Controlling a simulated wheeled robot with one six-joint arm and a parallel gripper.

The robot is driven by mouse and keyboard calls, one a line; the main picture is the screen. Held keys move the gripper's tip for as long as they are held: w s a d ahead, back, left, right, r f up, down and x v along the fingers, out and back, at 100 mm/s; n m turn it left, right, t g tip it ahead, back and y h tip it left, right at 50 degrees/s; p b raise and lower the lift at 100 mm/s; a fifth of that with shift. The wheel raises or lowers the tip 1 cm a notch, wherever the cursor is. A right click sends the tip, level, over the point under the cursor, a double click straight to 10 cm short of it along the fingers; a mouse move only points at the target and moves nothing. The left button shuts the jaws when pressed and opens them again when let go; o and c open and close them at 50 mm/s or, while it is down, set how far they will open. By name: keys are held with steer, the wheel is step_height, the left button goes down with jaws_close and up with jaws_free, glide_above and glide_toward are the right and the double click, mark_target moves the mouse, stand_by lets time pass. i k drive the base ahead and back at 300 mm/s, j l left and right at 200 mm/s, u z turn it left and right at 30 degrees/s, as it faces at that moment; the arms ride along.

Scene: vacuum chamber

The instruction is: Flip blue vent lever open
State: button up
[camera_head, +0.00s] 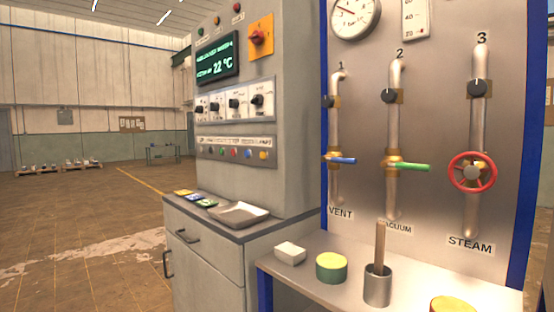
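The blue vent lever (342,160) is on pipe 1 (336,185), the leftmost pipe on the metal panel, above the VENT label. The lever points to the right, close to horizontal and across the upright pipe, from a brass valve body. My gripper does not show in the head camera view, so I cannot see whether it is open or shut.
A green lever (412,166) on pipe 2 and a red wheel (472,172) on pipe 3 are to the right. A shelf (345,292) below holds a white block (290,253), a green-yellow cylinder (331,267) and a metal cup (377,286) with a stick. A control cabinet (270,160) stands left.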

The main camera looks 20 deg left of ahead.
mark_target(344, 160)
steer(key=i+j+u, duration=0.2)
steer(key=i+l, duration=0.15)
steer(key=i, duration=0.25)
steer(key=i+l+u, duration=0.1)
steer(key=i, duration=0.3)
steer(key=l, duration=0.1)
